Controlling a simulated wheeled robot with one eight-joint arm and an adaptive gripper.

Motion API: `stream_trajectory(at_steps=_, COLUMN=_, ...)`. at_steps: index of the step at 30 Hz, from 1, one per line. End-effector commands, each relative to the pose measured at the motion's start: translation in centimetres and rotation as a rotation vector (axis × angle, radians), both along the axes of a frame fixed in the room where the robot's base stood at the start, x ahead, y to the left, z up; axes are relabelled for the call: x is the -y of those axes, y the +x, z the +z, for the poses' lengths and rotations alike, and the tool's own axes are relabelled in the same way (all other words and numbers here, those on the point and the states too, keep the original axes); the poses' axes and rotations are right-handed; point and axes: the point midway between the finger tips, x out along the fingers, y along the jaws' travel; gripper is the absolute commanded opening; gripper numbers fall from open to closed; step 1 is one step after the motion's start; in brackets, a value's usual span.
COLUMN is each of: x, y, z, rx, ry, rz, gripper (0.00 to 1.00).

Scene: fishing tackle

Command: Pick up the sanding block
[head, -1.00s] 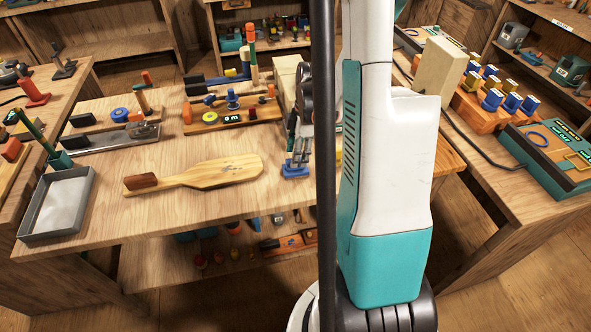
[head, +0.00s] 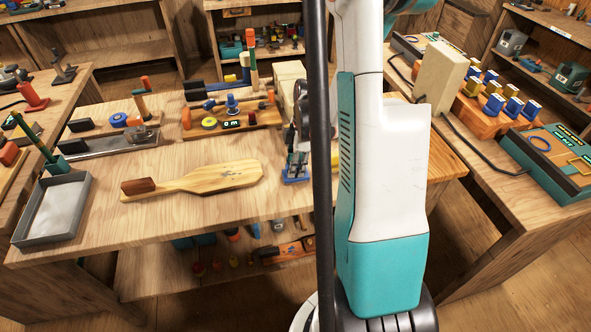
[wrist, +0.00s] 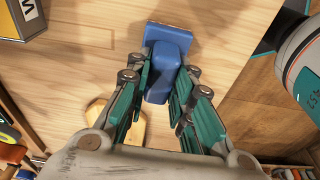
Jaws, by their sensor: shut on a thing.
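The blue sanding block (wrist: 165,62) shows in the wrist view, with a flat rectangular base and a raised rounded grip. My gripper (wrist: 168,72) has its green-padded fingers on either side of the raised grip and is shut on it. In the head view the block (head: 296,178) is a small blue patch below my gripper (head: 297,160), near the front right part of the middle table. The dark pole and my arm hide much of that area. I cannot tell whether the block touches the tabletop.
A wooden paddle (head: 215,178) with a dark end lies left of my gripper. A grey tray (head: 28,238) stands at the table's left front. A pale wooden block (head: 288,74) and tool boards (head: 232,117) stand behind. Bare tabletop (head: 180,222) lies in front of the paddle.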

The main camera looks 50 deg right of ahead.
Motion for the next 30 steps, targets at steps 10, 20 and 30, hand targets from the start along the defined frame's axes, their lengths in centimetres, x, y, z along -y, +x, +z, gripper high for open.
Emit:
stream_trajectory(at_steps=10, x=0.0, y=0.0, z=2.8, rx=0.0, ry=0.0, rz=0.0, gripper=0.0)
stream_trajectory(at_steps=20, x=0.0, y=-0.1, z=11.4, rx=0.0, ry=0.0, rz=0.0, gripper=0.0)
stream_trajectory(at_steps=30, x=0.0, y=0.0, z=18.4, rx=0.0, ry=0.0, rz=0.0, gripper=0.0)
